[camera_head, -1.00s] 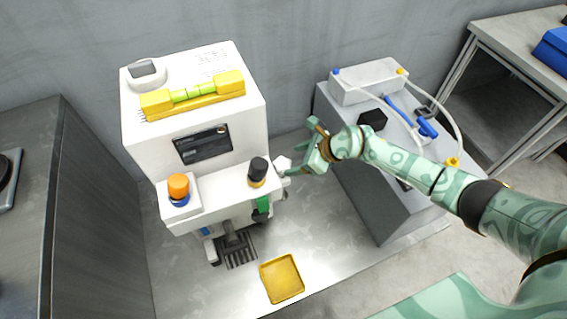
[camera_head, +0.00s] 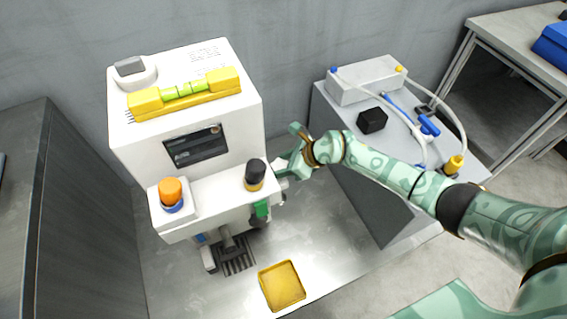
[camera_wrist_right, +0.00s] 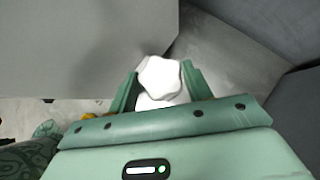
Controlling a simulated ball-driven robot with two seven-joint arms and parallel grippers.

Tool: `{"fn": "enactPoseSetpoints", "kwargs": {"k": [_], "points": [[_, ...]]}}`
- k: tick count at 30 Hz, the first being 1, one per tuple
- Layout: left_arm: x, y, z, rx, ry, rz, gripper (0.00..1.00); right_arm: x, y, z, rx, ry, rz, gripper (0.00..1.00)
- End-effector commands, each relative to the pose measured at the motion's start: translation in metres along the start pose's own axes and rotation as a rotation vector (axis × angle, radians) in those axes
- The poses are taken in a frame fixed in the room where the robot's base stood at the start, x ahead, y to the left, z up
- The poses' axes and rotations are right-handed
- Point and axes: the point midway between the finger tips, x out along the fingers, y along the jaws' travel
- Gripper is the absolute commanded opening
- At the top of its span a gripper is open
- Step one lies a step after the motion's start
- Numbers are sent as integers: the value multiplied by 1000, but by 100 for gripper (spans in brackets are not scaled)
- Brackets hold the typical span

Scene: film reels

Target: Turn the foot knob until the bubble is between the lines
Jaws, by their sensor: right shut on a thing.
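A white machine (camera_head: 240,120) stands on a metal bench. A yellow spirit level (camera_head: 215,84) with a green vial (camera_head: 185,90) lies on its top; the bubble is too small to place against the lines. My right gripper (camera_head: 284,170) is at the machine's right side, beside the black knob with a yellow base (camera_head: 255,174). In the right wrist view, its fingers (camera_wrist_right: 160,88) are shut on a white lobed foot knob (camera_wrist_right: 160,76). In the head view the gripper mostly hides this knob. My left gripper is not in view.
An orange button (camera_head: 171,190) is on the machine's front left. A yellow tray (camera_head: 282,286) lies on the bench in front. A grey cabinet (camera_head: 340,170) with a black block (camera_head: 372,120), hoses and blue clamps stands to the right, close to my right arm.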

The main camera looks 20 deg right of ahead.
Motion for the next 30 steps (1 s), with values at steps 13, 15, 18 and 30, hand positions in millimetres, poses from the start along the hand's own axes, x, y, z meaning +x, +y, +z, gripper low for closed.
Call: {"fn": "enactPoseSetpoints", "kwargs": {"k": [13,15,18,30], "points": [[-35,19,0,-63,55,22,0,-7,1,8,141,-4,-148,27],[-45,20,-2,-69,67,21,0,-7,2,9,180,-3,-187,27],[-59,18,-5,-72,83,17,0,-6,2,9,237,-4,-243,27],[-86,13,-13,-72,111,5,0,-1,2,5,415,-6,-418,27]]}}
